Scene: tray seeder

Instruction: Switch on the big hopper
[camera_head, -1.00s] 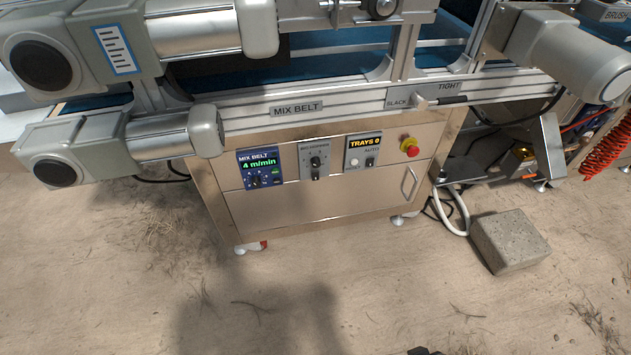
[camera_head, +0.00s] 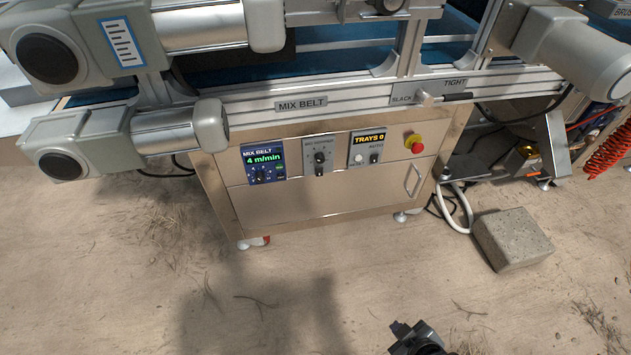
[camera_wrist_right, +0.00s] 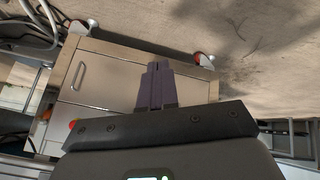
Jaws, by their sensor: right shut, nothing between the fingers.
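The control cabinet (camera_head: 322,208) under the mix belt carries a knob labelled BIG HOPPER (camera_head: 320,159), as far as the small print can be read, in the middle of its panel. To its left is the MIX BELT display (camera_head: 264,163), lit and reading 4 m/min. My right gripper (camera_head: 408,335) shows at the bottom edge of the head view, well in front of the cabinet and touching nothing. In the right wrist view its fingers (camera_wrist_right: 158,72) are together and empty, with the cabinet (camera_wrist_right: 107,75) behind them. My left gripper is not in view.
A TRAYS 0 panel (camera_head: 365,150) and a red emergency button (camera_head: 414,144) are right of the knob. A lever (camera_head: 445,98) sits above, between SLACK and TIGHT. A concrete block (camera_head: 512,240) lies on the floor at right. The floor before the cabinet is clear.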

